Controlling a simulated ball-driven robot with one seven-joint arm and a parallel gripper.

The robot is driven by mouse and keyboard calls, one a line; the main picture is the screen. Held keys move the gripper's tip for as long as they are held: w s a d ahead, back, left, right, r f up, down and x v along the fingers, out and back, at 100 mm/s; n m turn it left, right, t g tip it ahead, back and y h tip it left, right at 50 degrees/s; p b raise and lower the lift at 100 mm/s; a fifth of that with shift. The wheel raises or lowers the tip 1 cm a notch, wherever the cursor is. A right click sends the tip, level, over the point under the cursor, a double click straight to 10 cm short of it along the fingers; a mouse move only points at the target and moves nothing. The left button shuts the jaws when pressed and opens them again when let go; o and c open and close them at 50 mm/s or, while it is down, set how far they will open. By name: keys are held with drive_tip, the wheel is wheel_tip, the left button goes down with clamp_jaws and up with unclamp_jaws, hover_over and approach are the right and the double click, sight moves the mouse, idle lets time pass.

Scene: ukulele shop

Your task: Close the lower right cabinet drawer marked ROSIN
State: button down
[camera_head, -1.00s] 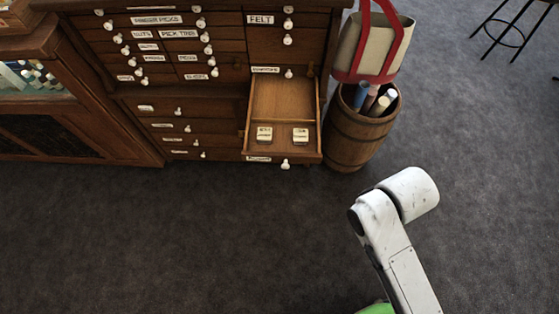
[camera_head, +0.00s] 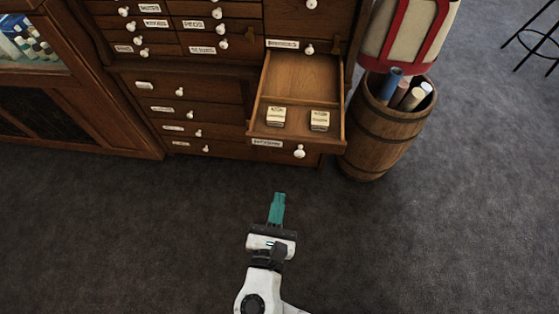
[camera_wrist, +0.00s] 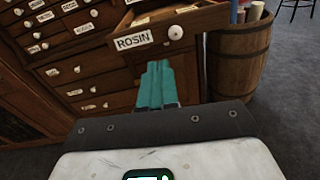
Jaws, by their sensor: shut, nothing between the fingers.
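The lower right drawer (camera_head: 300,78) of the wooden cabinet is pulled out, and two small labelled boxes stand inside near its front. Its front carries a white label, which reads ROSIN in the wrist view (camera_wrist: 134,40), and a round white knob (camera_head: 299,151). The knob also shows in the wrist view (camera_wrist: 175,33). My gripper (camera_head: 279,196), with teal fingers, is shut and empty. It is in front of and below the drawer front, apart from it in the head view. In the wrist view the fingertips (camera_wrist: 158,64) appear just below the label and knob.
A wooden barrel (camera_head: 382,137) with rolled tubes stands close to the right of the drawer. A red and cream bag (camera_head: 408,35) is above it. Other cabinet drawers (camera_head: 190,90) at left look closed. The dark carpet (camera_head: 130,240) in front is clear.

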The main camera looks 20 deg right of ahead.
drive_tip(key=a+n, duration=0.1)
drive_tip(key=b, duration=0.1)
approach(281, 144)
drive_tip(key=shift+t+y, duration=0.3)
drive_tip(key=shift+t, duration=0.1)
drive_tip(key=x, duration=0.6)
drive_tip(key=shift+w+d, duration=0.25)
drive_tip(key=shift+d, duration=0.1)
drive_tip(key=shift+w+d, duration=0.1)
drive_tip(key=shift+w, duration=0.05)
